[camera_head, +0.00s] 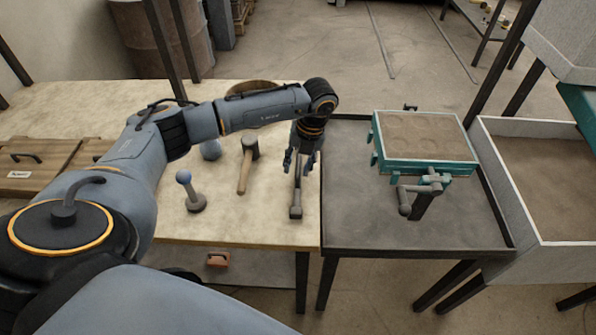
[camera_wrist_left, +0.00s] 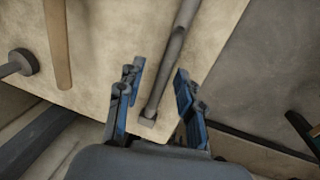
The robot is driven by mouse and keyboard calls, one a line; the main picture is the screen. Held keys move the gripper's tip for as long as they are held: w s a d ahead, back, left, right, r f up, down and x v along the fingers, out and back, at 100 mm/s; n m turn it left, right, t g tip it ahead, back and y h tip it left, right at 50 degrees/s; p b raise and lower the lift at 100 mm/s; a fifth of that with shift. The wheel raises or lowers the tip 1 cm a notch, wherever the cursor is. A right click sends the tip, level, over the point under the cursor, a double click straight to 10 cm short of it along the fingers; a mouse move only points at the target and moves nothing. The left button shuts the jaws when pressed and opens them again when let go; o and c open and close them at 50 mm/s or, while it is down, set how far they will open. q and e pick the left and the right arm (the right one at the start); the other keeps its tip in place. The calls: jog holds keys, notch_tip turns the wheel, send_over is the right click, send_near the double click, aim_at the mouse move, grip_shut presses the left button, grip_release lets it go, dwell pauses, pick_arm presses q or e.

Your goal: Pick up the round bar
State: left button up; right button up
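A grey metal bar (camera_head: 297,196) with a squared near end lies on the light table (camera_head: 255,225), close to its right edge. My left gripper (camera_head: 299,163) points down over the bar's far part, with its fingers apart. In the left wrist view the bar (camera_wrist_left: 170,65) runs lengthwise between the open fingers of the left gripper (camera_wrist_left: 158,77). It shows clear of both fingers there; the height above it is hard to tell. Part of the bar is hidden behind the gripper in the head view. My right gripper is not in view.
A dark tray table (camera_head: 350,220) adjoins on the right, with a teal-framed sand mould (camera_head: 425,168). A sand bin (camera_head: 530,235) stands farther right.

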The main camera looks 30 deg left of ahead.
pick_arm(q)
grip_shut()
jog(key=shift+r, duration=0.15)
